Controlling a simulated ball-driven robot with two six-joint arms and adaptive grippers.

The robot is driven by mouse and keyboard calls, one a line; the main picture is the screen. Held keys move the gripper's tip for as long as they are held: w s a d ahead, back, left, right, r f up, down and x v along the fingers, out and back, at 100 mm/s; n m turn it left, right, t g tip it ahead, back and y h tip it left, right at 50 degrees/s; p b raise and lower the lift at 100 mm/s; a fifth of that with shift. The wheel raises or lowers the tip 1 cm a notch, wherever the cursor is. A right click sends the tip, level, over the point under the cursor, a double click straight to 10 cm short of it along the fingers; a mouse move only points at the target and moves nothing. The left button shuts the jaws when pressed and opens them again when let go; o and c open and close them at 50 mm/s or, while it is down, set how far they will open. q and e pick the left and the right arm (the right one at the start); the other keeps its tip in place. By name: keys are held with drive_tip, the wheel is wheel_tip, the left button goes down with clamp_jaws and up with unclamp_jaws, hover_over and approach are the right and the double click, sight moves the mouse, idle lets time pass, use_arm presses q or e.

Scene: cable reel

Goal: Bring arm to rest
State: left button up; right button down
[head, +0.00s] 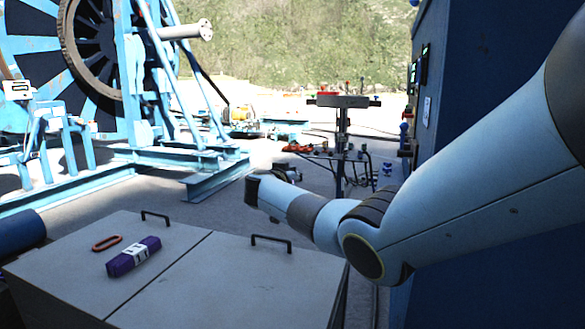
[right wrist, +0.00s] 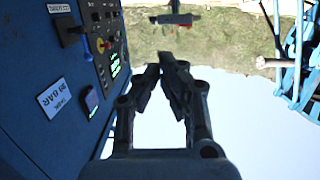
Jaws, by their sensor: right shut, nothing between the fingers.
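My right arm comes in from the right in the head view, in front of the blue cabinet. Its gripper (head: 285,172) points away from me beyond the far edge of the grey box and is small and partly hidden by the wrist. In the right wrist view the gripper's two fingers (right wrist: 167,62) meet at their tips with nothing between them. It hangs free in the air beside the cabinet's control panel (right wrist: 102,40), touching nothing that I can see. My left gripper does not show in the head view.
A grey box (head: 205,285) with two handles stands in front, bearing a purple packet (head: 133,256) and an orange-red ring (head: 107,243). The blue cabinet (head: 470,130) is close on the right. A large cable reel (head: 60,60) stands at the left.

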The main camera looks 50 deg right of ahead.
drive_tip(key=shift+a+r, duration=0.15)
drive_tip(key=shift+r, duration=0.05)
